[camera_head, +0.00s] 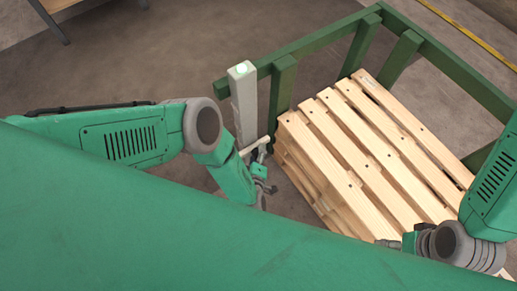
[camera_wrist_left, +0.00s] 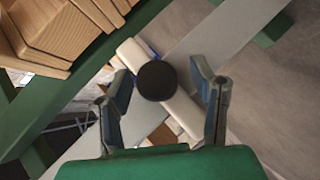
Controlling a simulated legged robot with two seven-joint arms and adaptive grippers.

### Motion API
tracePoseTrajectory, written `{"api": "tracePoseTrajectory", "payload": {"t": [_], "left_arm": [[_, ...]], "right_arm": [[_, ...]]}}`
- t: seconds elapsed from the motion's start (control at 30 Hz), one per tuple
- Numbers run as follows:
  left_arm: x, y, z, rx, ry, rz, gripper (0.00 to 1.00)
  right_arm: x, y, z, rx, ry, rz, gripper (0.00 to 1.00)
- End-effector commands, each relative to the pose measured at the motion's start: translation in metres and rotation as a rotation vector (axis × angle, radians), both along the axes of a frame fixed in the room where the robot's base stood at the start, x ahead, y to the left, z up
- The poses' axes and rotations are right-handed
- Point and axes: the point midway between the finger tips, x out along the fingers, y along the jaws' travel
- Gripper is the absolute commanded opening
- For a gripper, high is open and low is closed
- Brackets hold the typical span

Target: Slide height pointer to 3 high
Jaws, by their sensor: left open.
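The height pointer is a pale bar (camera_wrist_left: 182,112) with a round black knob (camera_wrist_left: 157,80) at its middle, set across a grey post. In the head view the pale bar (camera_head: 254,146) shows low on the grey post (camera_head: 243,108), just above my left gripper (camera_head: 265,180). In the left wrist view my left gripper (camera_wrist_left: 161,76) is open, with one finger on each side of the knob and gaps between. No height marks can be read. My right gripper (camera_head: 392,243) shows only in part at the lower right, and its fingers cannot be made out.
A stack of wooden pallets (camera_head: 375,160) stands right of the post, inside a green frame (camera_head: 320,38). Open floor lies left of the post. A table (camera_head: 66,8) stands at the upper left.

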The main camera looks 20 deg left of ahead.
Motion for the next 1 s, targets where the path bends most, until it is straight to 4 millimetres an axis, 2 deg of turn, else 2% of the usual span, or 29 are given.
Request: {"api": "tracePoseTrajectory", "payload": {"t": [0.1,0.13,0.2,0.27,0.43,0.57,1.0], "left_arm": [[0.000,0.000,0.000,0.000,0.000,0.000,0.51],[0.000,0.000,0.000,0.000,0.000,0.000,0.44],[0.000,0.000,0.000,0.000,0.000,-0.001,0.19],[0.000,0.000,0.000,0.000,0.001,0.000,0.00],[0.000,0.000,0.001,-0.001,0.001,0.000,0.00],[0.000,0.000,0.010,-0.001,0.001,0.000,0.00],[0.001,0.002,0.090,0.001,0.000,0.002,0.00]], "right_arm": [[0.000,0.000,0.000,0.000,0.001,0.000,0.71],[0.000,0.000,0.000,0.000,0.001,0.000,0.71],[0.000,0.000,0.000,0.000,0.001,0.000,0.71],[0.000,0.000,0.000,0.000,0.001,0.000,0.71],[0.000,0.000,0.001,0.000,0.000,0.000,0.71],[0.000,0.000,0.010,0.000,0.000,0.000,0.71],[0.000,0.000,0.078,0.000,0.000,0.000,0.71]]}}
